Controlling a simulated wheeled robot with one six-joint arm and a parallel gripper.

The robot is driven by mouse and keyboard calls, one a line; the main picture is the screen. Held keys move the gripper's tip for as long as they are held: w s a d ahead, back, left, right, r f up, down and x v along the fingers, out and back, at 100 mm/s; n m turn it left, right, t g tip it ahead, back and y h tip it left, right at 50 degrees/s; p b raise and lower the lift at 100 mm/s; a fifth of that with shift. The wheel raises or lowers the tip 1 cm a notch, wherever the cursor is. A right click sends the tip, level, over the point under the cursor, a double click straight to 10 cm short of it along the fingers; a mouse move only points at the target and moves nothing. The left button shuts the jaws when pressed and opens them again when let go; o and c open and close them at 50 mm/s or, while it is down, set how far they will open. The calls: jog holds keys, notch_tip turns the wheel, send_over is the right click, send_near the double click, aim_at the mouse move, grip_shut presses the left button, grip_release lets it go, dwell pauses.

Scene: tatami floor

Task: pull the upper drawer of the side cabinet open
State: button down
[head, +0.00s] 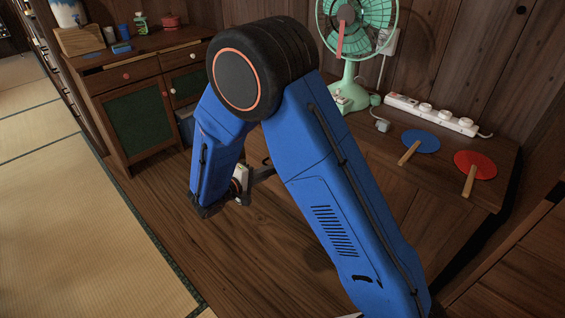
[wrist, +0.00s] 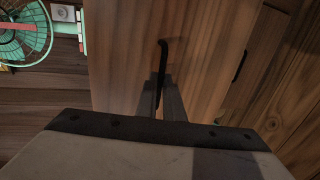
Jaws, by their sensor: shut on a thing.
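The side cabinet (head: 455,195) is the low wooden one at the right in the head view, with a fan on top; my arm hides much of its front. In the wrist view the upper drawer's wooden front (wrist: 120,60) fills the middle. Its slim dark handle (wrist: 163,52) stands out from it. My gripper (wrist: 160,88) is shut on this handle, one finger on each side. In the head view my gripper (head: 266,171) shows only in part, behind my blue arm. A second dark handle (wrist: 240,66) is on the panel to the right. I cannot tell how far the drawer stands out.
On the cabinet top are a green fan (head: 348,80), a white power strip (head: 432,114), a blue paddle fan (head: 421,141) and a red one (head: 476,164). Another cabinet (head: 140,115) with green panels stands at the left. Wooden floor (head: 170,230) and tatami (head: 60,220) are clear.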

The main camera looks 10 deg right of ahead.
jog(key=shift+f+v, duration=0.2)
jog(key=shift+v, duration=0.7)
jog(key=shift+f+v, duration=0.15)
jog(key=shift+v, duration=0.7)
jog(key=shift+f+v, duration=0.2)
jog(key=shift+v, duration=0.7)
jog(key=shift+a, duration=0.1)
jog(key=c, duration=1.9)
grip_release()
jog(key=v, duration=1.7)
jog(key=shift+s+a, duration=0.15)
jog(key=shift+a, duration=0.05)
